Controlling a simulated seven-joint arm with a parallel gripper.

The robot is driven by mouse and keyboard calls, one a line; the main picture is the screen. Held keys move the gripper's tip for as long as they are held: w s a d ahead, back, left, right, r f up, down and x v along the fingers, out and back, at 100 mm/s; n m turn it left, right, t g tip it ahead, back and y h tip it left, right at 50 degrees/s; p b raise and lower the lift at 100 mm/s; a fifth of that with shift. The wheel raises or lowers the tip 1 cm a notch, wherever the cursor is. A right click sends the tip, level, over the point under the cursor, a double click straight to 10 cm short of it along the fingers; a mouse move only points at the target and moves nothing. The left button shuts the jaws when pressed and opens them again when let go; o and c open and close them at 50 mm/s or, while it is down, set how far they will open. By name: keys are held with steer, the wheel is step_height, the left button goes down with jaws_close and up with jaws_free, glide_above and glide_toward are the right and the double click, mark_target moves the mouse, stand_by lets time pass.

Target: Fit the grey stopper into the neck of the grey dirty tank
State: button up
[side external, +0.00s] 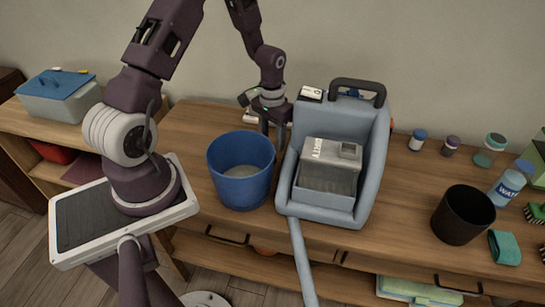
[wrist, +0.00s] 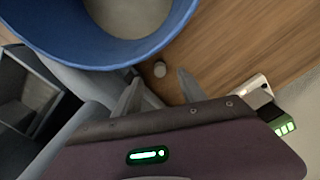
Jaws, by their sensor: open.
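The grey stopper (wrist: 160,69) is a small cylinder on the wooden counter, close to the blue bucket in the wrist view. I cannot make it out in the side view. My gripper (wrist: 157,88) is open and empty, with its fingertips on either side of the stopper's position in the picture; contact cannot be told. In the side view my gripper (side external: 275,130) points down between the bucket and the cleaning machine.
The blue bucket (side external: 240,186) stands just left of my gripper in the side view; its rim (wrist: 95,62) fills the wrist view's top left. A black bin (side external: 462,216), bottles and a teal cloth (side external: 504,247) are at right. A hose (side external: 302,262) hangs over the counter's front.

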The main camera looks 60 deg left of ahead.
step_height(320, 180, down, 5)
steer(key=shift+f, duration=0.15)
jaws_close()
